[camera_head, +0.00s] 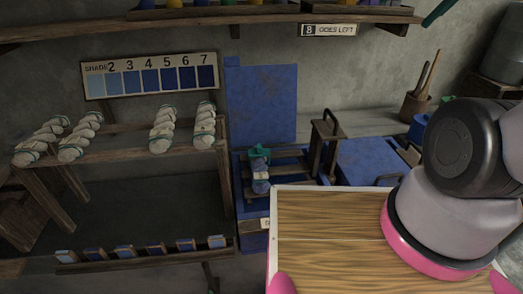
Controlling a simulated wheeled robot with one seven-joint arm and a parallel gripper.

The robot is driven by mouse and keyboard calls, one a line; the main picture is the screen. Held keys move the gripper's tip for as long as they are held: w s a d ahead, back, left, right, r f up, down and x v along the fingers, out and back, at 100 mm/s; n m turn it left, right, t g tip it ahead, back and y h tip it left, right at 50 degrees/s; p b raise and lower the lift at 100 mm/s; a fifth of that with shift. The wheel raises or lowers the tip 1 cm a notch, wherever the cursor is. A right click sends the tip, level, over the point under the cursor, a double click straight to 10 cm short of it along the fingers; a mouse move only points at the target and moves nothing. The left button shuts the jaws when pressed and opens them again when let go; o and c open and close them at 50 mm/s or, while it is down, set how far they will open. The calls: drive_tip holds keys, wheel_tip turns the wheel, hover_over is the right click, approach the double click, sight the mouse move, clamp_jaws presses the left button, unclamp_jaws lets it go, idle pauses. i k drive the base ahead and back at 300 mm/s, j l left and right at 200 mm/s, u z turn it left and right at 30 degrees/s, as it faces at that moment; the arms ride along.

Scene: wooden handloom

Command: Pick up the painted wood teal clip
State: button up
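A small teal piece (259,151), which looks like the teal clip, sits at the top of a short blue and whitish yarn bundle (261,177). The bundle rests on a low slatted wooden rack (284,163) over a blue vat, left of an upright wooden handle frame (326,140). The clip is small here, and I cannot tell how it grips the yarn. My grey arm with a pink ring fills the right side.
A wood-grained board (325,235) fills the lower middle, nearer than the rack. Several pale skeins lie on a shelf (120,147) at left, under a shade chart (150,77). A raised blue panel (268,103) stands behind the clip. A blue lid (370,160) lies at right.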

sight(260, 152)
drive_tip(key=k, duration=0.2)
drive_tip(key=k+z, duration=0.25)
drive_tip(key=z, duration=0.2)
drive_tip(key=k+l+z, duration=0.1)
drive_tip(key=z, duration=0.3)
drive_tip(key=k+j+z, duration=0.1)
drive_tip(key=j, duration=0.25)
drive_tip(key=k+j, duration=0.1)
drive_tip(key=j, duration=0.3)
drive_tip(key=k+j+z, duration=0.15)
drive_tip(key=j, duration=0.55)
drive_tip(key=k+j+z, duration=0.15)
drive_tip(key=j, duration=0.2)
